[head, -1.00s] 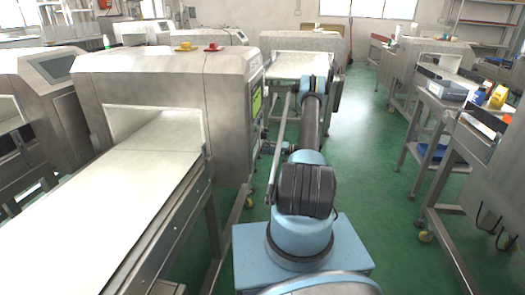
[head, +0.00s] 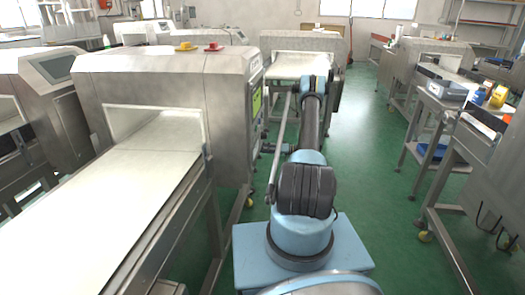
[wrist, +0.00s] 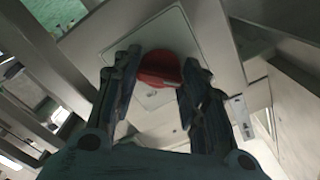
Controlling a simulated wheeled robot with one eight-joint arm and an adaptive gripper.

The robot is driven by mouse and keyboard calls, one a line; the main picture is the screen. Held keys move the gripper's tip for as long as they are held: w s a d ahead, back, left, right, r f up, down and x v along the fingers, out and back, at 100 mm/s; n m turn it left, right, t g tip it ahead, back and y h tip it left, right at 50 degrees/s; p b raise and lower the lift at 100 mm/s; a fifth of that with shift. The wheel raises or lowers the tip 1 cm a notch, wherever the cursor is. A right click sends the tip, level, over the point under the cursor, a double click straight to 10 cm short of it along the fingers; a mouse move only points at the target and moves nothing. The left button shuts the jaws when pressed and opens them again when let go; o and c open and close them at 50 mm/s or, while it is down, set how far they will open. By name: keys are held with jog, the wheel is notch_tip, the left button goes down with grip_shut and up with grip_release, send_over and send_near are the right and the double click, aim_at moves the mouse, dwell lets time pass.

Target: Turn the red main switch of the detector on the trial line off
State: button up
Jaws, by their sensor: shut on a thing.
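The red main switch (wrist: 158,66) is a round red knob on a pale square plate (wrist: 117,40) on the detector's side, seen in the wrist view. My gripper (wrist: 156,76) has one finger on each side of the knob and is shut on it. A small pale mark shows at the knob's lower right. In the head view the metal detector (head: 160,85) stands on the left, with a conveyor belt (head: 105,200) running through its opening. The switch and my gripper are hidden in the head view, behind the detector's right side and my arm.
A yellow item (head: 184,47) and a red item (head: 213,47) sit on top of the detector. More detectors stand behind and at far left. A steel table (head: 440,105) with a tray and small goods stands right. Green floor (head: 365,140) is free between.

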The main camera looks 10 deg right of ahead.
jog(key=shift+f, duration=0.15)
jog(key=o, duration=1.1)
jog(key=shift+c, duration=0.2)
jog(key=v, duration=1.2)
